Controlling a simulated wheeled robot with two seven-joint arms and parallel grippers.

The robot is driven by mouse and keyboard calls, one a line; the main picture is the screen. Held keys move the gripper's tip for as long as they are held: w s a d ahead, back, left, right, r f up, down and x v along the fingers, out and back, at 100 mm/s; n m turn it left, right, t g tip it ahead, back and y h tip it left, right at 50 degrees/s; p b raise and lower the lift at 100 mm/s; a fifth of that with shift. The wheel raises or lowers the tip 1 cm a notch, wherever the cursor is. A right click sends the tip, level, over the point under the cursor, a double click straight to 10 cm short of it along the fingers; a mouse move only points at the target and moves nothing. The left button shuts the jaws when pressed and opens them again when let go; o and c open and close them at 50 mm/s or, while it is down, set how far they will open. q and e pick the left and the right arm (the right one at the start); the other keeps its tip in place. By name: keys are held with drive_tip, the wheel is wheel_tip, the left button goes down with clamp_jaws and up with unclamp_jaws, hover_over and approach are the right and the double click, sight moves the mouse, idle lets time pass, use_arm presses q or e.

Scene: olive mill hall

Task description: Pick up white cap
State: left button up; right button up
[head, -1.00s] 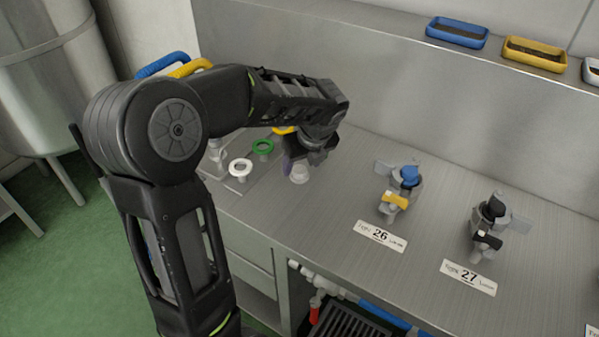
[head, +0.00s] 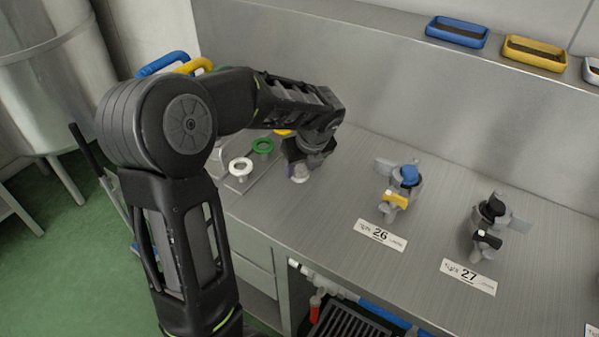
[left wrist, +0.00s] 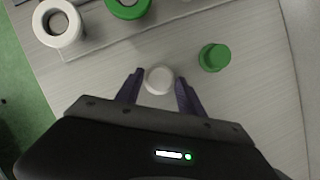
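The white cap (left wrist: 159,79) is small and round and lies on the steel worktop. In the head view (head: 299,175) it is partly hidden by my gripper. My left gripper (left wrist: 158,84) is open, with its two purple fingers on either side of the cap and a narrow gap at each side. In the head view my left gripper (head: 298,170) points down right over the cap. My right gripper is in neither view.
A green cap (left wrist: 214,57) stands just right of the white cap. A white ring (head: 240,167) and a green ring (head: 262,146) are to the left. Valves by labels 26 (head: 380,235) and 27 (head: 468,276) stand to the right. Worktop between is clear.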

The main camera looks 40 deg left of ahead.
sight(301, 170)
use_arm(q)
clamp_jaws()
idle(0.4)
wheel_tip(301, 170, up, 10)
idle(0.5)
idle(0.6)
